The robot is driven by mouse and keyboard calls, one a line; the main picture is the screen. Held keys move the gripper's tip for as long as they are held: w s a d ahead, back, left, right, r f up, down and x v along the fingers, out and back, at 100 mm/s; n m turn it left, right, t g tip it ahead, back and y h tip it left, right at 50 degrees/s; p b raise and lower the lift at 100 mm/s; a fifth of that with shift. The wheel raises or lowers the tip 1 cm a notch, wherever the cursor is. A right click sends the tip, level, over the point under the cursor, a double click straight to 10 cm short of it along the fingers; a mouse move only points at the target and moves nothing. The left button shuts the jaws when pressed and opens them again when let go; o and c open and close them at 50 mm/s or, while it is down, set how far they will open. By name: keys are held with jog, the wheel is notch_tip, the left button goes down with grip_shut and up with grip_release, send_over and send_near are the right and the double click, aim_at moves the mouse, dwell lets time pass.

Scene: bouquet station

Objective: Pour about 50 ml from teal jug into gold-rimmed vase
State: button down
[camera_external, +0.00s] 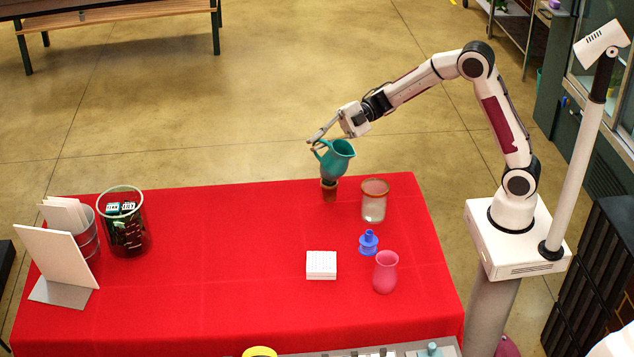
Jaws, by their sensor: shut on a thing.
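The teal jug (335,162) is in my gripper (318,140), which is shut on it at its handle side, on the left. The jug looks roughly upright, with its spout towards the right. It appears held above the table's far edge, in front of a small brown pot in the picture. The gold-rimmed vase (374,203) is a clear glass with a gold-brown rim, standing to the right of the jug and lower in the picture. It seems to hold some pale liquid near its bottom. No stream shows between jug and vase. The liquid inside the jug is hidden.
The small brown pot (329,190) stands left of the vase. A blue candlestick-like piece (368,243), a pink vase (385,272) and a white block (321,265) are nearer. A large glass container (124,222) and white cards (58,258) stand left. The red table's (210,270) middle is clear.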

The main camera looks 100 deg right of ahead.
jog(key=shift+w+d+f+m+g, duration=0.3)
jog(key=shift+w+f+m+g, duration=0.15)
jog(key=shift+w+f+m, duration=0.15)
jog(key=shift+w+d+f+m+g, duration=0.25)
jog(key=shift+w+f+m+g, duration=0.25)
jog(key=shift+w+m, duration=0.1)
jog(key=shift+w+d+f+m, duration=0.1)
jog(key=shift+w+d+m, duration=0.1)
jog(key=shift+m, duration=0.1)
jog(key=shift+a, duration=0.15)
